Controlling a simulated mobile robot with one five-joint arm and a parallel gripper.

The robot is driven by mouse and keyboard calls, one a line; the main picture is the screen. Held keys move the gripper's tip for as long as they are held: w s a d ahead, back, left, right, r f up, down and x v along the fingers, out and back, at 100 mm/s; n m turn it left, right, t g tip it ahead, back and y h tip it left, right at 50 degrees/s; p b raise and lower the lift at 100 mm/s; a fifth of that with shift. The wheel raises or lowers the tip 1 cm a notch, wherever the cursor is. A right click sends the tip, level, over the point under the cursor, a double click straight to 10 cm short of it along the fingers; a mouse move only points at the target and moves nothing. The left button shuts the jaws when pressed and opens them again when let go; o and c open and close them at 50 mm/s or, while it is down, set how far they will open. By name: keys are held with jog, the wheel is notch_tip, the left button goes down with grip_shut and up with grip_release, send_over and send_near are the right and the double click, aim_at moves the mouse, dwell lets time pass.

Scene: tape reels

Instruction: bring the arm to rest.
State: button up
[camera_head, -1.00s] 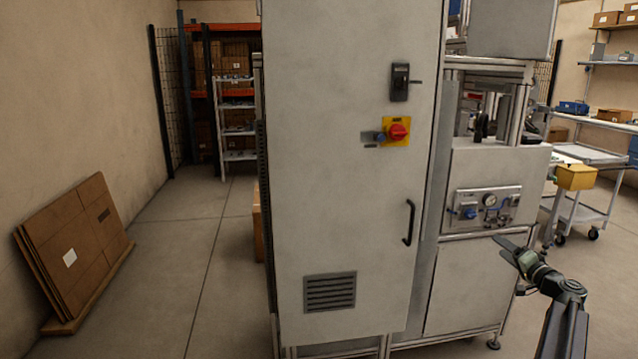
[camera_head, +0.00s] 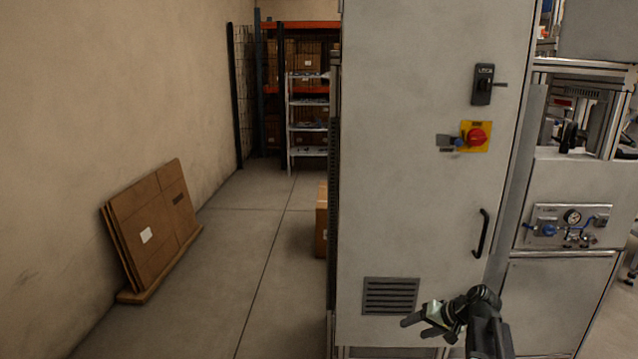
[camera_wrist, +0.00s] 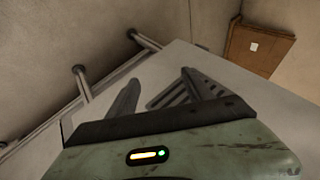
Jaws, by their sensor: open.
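My gripper (camera_head: 413,326) is at the lower right of the head view, in front of the lower part of a tall grey cabinet (camera_head: 405,180). My arm rises to it from the bottom edge. In the wrist view my gripper (camera_wrist: 158,84) shows two dark fingers standing apart with nothing between them. The cabinet's grey front and its vent slots show behind the fingers. I cannot tell the exact gap between the fingertips and the cabinet.
Flat cardboard (camera_head: 155,225) leans on the left wall on a wooden base. A cardboard box (camera_head: 321,220) stands beside the cabinet. Shelves (camera_head: 307,115) stand at the back. A machine with a gauge panel (camera_head: 570,226) is at right.

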jog(key=s+a+f+n+g+h, duration=0.1)
jog(key=s+a+f+g+h, duration=0.2)
jog(key=s+a, duration=0.4)
jog(key=s+a+f+n+g+h, duration=0.2)
jog(key=s+a+g, duration=0.1)
jog(key=s+a, duration=0.4)
notch_tip(320, 180, up, 24)
jog(key=p, duration=2.4)
jog(key=shift+s+d, duration=0.15)
jog(key=shift+d, duration=0.15)
jog(key=shift+d+r, duration=0.1)
